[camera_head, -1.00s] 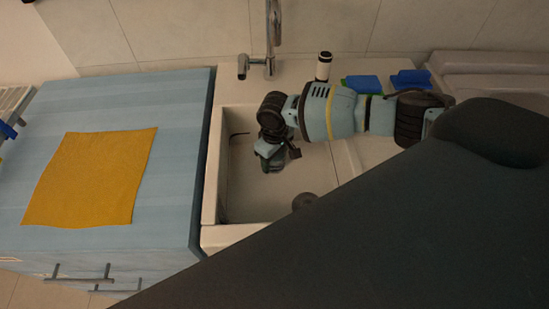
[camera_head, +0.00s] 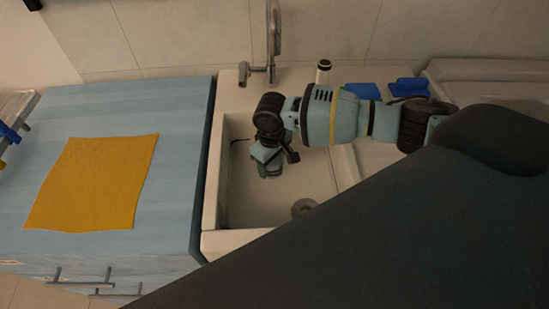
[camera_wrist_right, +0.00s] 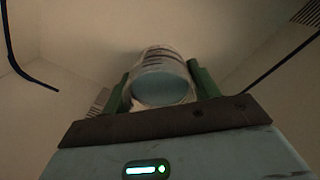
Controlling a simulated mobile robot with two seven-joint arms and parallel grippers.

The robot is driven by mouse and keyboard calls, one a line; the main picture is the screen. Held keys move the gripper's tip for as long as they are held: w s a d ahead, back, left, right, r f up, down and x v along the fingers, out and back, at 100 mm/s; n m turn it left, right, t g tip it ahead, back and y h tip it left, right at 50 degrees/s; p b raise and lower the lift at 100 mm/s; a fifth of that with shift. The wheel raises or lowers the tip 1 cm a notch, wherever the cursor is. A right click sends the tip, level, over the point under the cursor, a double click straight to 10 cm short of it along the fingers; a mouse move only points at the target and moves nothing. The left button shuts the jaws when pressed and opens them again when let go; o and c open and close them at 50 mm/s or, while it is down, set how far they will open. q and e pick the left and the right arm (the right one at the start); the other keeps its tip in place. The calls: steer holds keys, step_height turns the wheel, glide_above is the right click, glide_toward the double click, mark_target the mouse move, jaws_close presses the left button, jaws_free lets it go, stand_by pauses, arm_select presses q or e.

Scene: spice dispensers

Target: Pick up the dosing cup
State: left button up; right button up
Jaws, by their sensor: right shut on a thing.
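In the right wrist view, a pale grey-blue, round cup-like thing (camera_wrist_right: 160,82), which I take to be the dosing cup, sits between the two green fingers of my right gripper (camera_wrist_right: 160,88). The fingers are shut on its sides. Its round end faces the camera. In the head view my right gripper (camera_head: 268,170) reaches down into the sink (camera_head: 240,200), and the cup cannot be made out there. I cannot tell whether the cup touches the sink floor. My left gripper is not in view.
The sink walls surround my right gripper. A drain (camera_head: 304,207) lies in the sink floor. A tap (camera_head: 272,45) stands behind, with a dark-topped cylinder (camera_head: 323,72) and blue items (camera_head: 362,91) nearby. A yellow cloth (camera_head: 93,183) lies on the blue counter (camera_head: 175,130).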

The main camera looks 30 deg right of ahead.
steer(key=s+a, duration=0.3)
steer(key=a, duration=0.1)
steer(key=s+a+r, duration=0.1)
steer(key=s+a, duration=0.1)
steer(key=shift+s+p, duration=0.3)
steer(key=shift+p, duration=0.05)
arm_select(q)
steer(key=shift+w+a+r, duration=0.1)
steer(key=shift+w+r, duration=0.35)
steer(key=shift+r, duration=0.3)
arm_select(e)
steer(key=shift+s+a+r, duration=0.2)
steer(key=shift+s+a, duration=1.65)
steer(key=shift+a, duration=0.15)
steer(key=shift+s+a, duration=0.1)
